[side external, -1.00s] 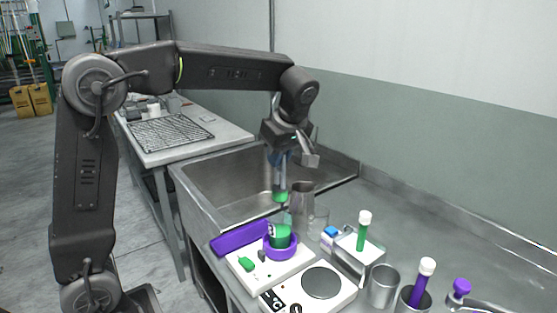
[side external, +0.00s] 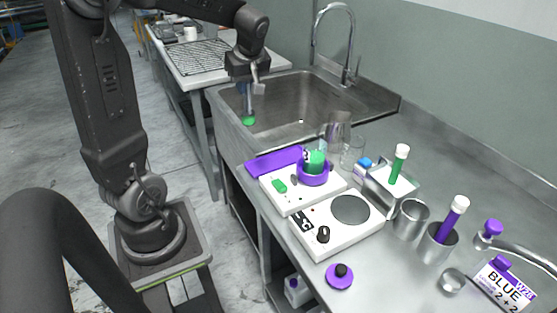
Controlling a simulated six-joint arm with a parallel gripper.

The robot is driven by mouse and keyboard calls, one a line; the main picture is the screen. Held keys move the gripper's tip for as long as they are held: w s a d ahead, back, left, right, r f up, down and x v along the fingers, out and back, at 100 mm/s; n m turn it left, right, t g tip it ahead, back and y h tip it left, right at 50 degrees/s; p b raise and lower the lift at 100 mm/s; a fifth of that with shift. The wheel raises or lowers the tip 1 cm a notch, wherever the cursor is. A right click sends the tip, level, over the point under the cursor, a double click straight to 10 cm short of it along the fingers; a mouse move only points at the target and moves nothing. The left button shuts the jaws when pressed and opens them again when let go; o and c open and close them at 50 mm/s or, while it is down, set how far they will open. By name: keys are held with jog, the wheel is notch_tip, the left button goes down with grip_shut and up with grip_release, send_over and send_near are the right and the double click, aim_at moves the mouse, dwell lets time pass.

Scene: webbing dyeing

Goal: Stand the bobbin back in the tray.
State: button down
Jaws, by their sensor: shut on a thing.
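My gripper (side external: 245,86) is shut on a slim grey upright piece (side external: 249,103) with a green lower end (side external: 249,121). It hangs over the near left edge of the sink; I cannot tell for sure that this is the bobbin. A green stick with a white top (side external: 399,160) stands in a small metal tray-like holder (side external: 378,192) on the counter. A purple stick with a white top (side external: 453,219) leans in a metal cup (side external: 436,246). A purple ring-shaped holder (side external: 313,175) with a green thing (side external: 315,160) inside sits on a white device (side external: 290,200).
The sink (side external: 300,105) with its tall tap (side external: 350,60) lies behind the devices. A metal jug (side external: 336,130), a glass (side external: 352,153), a white hotplate (side external: 330,235), an empty metal cup (side external: 410,220) and a "BLUE" label (side external: 502,283) crowd the counter.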

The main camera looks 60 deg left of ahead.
jog(key=w+d+f, duration=0.2)
jog(key=w+f, duration=0.1)
jog(key=f, duration=0.3)
jog(key=w+d+f, duration=0.2)
jog(key=w+f, duration=0.1)
jog(key=f, duration=0.3)
jog(key=shift+w+d, duration=0.2)
jog(key=shift+d, duration=0.05)
jog(key=shift+f, duration=0.25)
jog(key=c, duration=1.2)
grip_release()
